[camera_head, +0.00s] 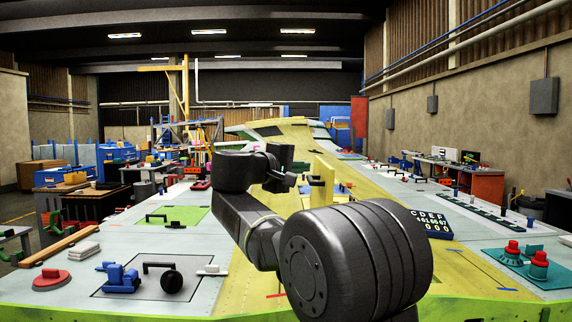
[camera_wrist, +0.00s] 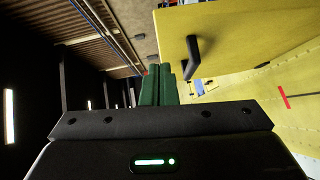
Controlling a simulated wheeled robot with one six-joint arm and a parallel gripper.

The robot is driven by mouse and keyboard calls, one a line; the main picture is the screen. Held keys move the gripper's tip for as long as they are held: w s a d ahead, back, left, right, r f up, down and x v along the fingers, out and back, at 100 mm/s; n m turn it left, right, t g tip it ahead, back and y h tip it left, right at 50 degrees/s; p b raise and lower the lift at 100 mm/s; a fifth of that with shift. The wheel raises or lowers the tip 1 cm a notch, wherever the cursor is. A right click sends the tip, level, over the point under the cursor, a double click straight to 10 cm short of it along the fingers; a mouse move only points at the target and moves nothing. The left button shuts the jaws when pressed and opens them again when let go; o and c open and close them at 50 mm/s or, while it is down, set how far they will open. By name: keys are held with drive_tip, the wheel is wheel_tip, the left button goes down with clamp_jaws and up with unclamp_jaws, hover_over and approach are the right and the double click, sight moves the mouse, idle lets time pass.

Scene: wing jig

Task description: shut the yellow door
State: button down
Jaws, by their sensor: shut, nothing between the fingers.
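The yellow door (camera_head: 321,183) stands up, open, from the yellow wing skin, just right of my gripper in the head view. In the wrist view the door (camera_wrist: 245,35) fills the upper right as a flat yellow panel, with a black bar handle (camera_wrist: 192,57) on its face. My gripper (camera_wrist: 158,72) has green fingers, closed together and empty. They point toward the door's side, left of the handle in the wrist view; I cannot tell whether they touch the door. In the head view my gripper (camera_head: 284,172) is partly hidden by my own wrist.
A black handle and knob on a grey plate (camera_head: 150,284) lie at front left, near a blue clamp (camera_head: 120,277). A green mat (camera_head: 172,216) lies behind them. A dark lettered block (camera_head: 424,223) and red knobs on a teal mat (camera_head: 537,264) are at right.

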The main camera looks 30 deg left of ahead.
sight(328, 168)
drive_tip(key=w+d, duration=0.2)
drive_tip(key=d, duration=0.1)
drive_tip(key=shift+f, duration=0.15)
drive_tip(key=shift+w+d+f, duration=0.1)
drive_tip(key=shift+w+d, duration=0.15)
drive_tip(key=shift+w, duration=0.05)
drive_tip(key=shift+d, duration=0.1)
